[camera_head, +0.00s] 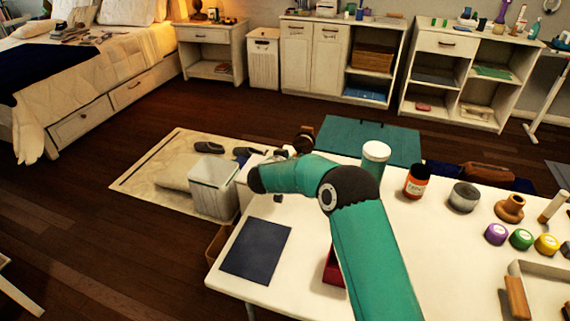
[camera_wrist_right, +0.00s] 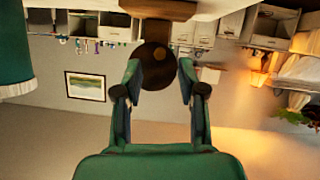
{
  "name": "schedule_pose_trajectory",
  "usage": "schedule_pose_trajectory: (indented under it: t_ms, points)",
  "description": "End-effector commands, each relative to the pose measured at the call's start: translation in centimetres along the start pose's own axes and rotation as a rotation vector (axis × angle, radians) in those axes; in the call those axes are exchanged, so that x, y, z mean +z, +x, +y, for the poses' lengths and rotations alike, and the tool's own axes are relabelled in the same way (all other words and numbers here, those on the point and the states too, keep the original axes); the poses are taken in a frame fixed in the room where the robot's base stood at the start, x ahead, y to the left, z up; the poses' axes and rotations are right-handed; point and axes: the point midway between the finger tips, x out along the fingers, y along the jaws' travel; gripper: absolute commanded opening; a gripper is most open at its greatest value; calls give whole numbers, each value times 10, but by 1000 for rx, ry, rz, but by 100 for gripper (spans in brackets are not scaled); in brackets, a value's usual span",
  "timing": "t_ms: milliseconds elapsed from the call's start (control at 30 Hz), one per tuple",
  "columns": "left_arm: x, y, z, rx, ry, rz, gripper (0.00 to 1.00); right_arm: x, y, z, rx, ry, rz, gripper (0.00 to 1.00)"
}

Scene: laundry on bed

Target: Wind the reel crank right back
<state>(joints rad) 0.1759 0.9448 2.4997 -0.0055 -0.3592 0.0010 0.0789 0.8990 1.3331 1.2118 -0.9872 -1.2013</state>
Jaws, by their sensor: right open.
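A dark round part with a small brown spot (camera_wrist_right: 155,66) shows between the fingers of my right gripper (camera_wrist_right: 160,82) in the right wrist view, with a brown wooden piece (camera_wrist_right: 158,9) beside it. That view is upside down. I take this to be the reel and its crank. The gripper is open, and I cannot tell whether its fingers touch the part. In the head view a small dark brown object (camera_head: 304,139) stands just past my teal right arm, probably the same reel. The arm hides most of it and the gripper. My left gripper is out of view.
The white table (camera_head: 300,275) holds a dark mat (camera_head: 256,248), a red tray (camera_head: 333,267) partly behind my arm, a white-lidded jar (camera_head: 376,158), an orange-brown bottle (camera_head: 416,181) and several coloured tins. A pale bin (camera_head: 213,187) stands on the floor at left.

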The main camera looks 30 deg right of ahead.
Motion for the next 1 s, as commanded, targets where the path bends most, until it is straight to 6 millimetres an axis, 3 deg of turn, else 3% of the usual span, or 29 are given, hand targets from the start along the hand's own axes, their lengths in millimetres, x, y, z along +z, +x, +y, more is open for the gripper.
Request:
schedule_pose_trajectory:
  t_ms: [200,400,833,1000]
  points:
    - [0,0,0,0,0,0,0,0,-47,-1,-5,-1,1,40]
    - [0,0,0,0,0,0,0,1,-72,-1,-1,0,0,40]
    - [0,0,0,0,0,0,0,0,-79,0,0,0,0,40]
    - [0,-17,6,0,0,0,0,-17,-86,2,0,1,1,40]
